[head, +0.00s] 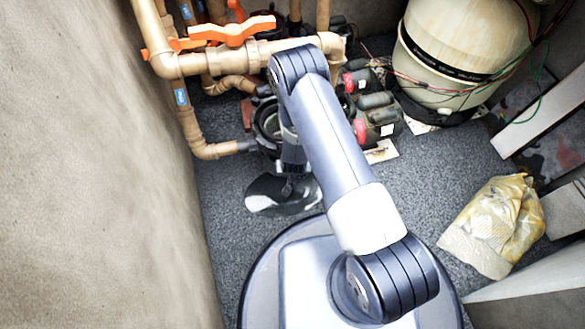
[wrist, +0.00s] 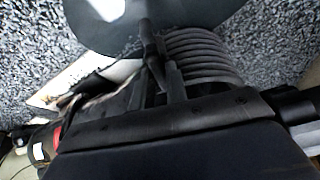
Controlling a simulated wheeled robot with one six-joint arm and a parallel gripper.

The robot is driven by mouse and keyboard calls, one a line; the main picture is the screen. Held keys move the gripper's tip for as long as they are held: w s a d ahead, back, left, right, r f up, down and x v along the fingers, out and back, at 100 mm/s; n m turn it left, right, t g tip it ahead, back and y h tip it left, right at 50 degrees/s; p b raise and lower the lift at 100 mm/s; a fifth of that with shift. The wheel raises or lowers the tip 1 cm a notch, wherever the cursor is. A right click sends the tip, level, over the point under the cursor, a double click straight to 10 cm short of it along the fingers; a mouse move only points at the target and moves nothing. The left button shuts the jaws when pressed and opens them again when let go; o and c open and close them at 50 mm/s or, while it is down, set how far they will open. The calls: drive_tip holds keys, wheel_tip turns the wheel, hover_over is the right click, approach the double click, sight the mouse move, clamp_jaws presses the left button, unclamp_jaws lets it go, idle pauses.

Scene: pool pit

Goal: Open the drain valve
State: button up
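Orange valve handles sit on the tan pipes at the upper left of the head view. The largest orange handle (head: 232,31) lies along a horizontal pipe, with a smaller orange handle (head: 186,44) to its left. I cannot tell which one is the drain valve. My gripper (head: 291,182) hangs low beside the dark pump, apart from these handles, partly hidden by my arm. In the wrist view no valve handle shows. Dark narrow parts near the centre may be its fingers, but their opening is unclear.
A dark, shiny round piece (head: 283,195) lies on the grey floor below my gripper. Pumps (head: 376,116) and a cream tank (head: 462,40) stand at the back. A yellowish bag (head: 497,222) lies at right. A wall (head: 90,180) bounds the left.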

clamp_jaws()
drive_tip(key=shift+f+b, duration=0.15)
drive_tip(key=shift+b, duration=0.25)
drive_tip(key=shift+n+y+b, duration=0.3)
drive_tip(key=shift+n+b, duration=0.3)
drive_tip(key=shift+n, duration=0.1)
drive_tip(key=shift+d+n+y, duration=0.1)
drive_tip(key=shift+n+y, duration=0.2)
drive_tip(key=shift+n, duration=0.5)
drive_tip(key=o, duration=0.5)
unclamp_jaws()
